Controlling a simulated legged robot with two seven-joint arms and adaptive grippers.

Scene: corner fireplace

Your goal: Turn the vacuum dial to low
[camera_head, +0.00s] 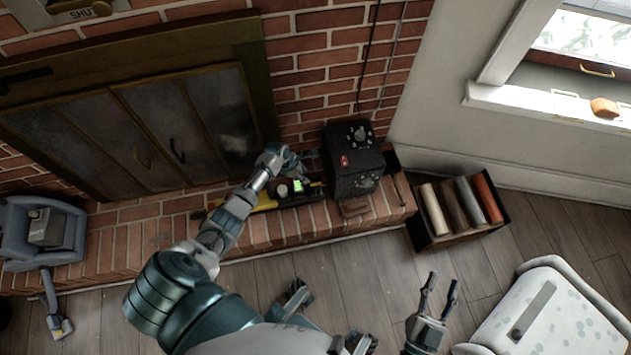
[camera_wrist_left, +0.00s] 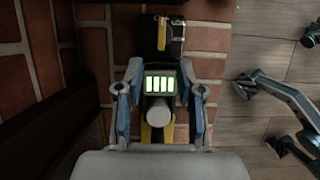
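A long yellow-and-black device (camera_head: 268,203) lies on the brick hearth. It carries a lit green display (camera_head: 298,186) and a round grey knob (camera_head: 283,187), which looks like the dial. In the left wrist view the display (camera_wrist_left: 160,84) shows several green bars, with the grey knob (camera_wrist_left: 160,110) just below it. My left gripper (camera_head: 297,166) is over this device. Its fingers (camera_wrist_left: 160,88) are apart, one on each side of the display; whether they touch anything is unclear. The knob's markings cannot be read. My right gripper (camera_head: 440,290) is open and empty above the floor.
A black box (camera_head: 347,184) with knobs and a red switch stands just right of the device. A crate (camera_head: 424,236) of rolls and a white spotted stool (camera_head: 560,315) are further right. A blue-grey object (camera_head: 70,235) sits left. The glass-doored fireplace (camera_head: 150,140) is behind.

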